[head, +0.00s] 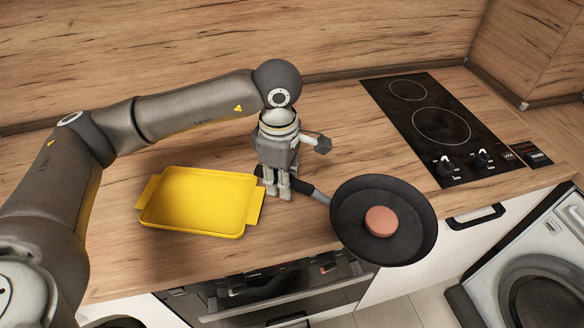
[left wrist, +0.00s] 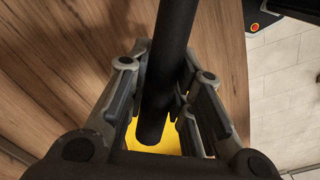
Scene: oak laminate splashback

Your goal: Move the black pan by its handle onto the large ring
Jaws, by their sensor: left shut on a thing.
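The black pan (head: 352,225) is at the right front of the worktop in the head view, its bowl reaching past the front edge. A round brownish-pink patty (head: 380,221) lies in it. My left gripper (head: 278,192) is shut on the pan's handle (head: 312,190), near the handle's end. In the left wrist view the dark handle (left wrist: 170,70) runs between the fingers (left wrist: 160,100). The large ring (head: 441,126) is the bigger circle on the black hob, behind and to the right of the pan. My right gripper is not in view.
A yellow tray (head: 247,208) lies left of my left gripper, close to it. The hob (head: 405,112) also has a smaller ring (head: 408,90) at the back and two knobs (head: 446,165) at the front. The worktop between gripper and hob is clear. A wooden splashback (head: 200,40) stands behind.

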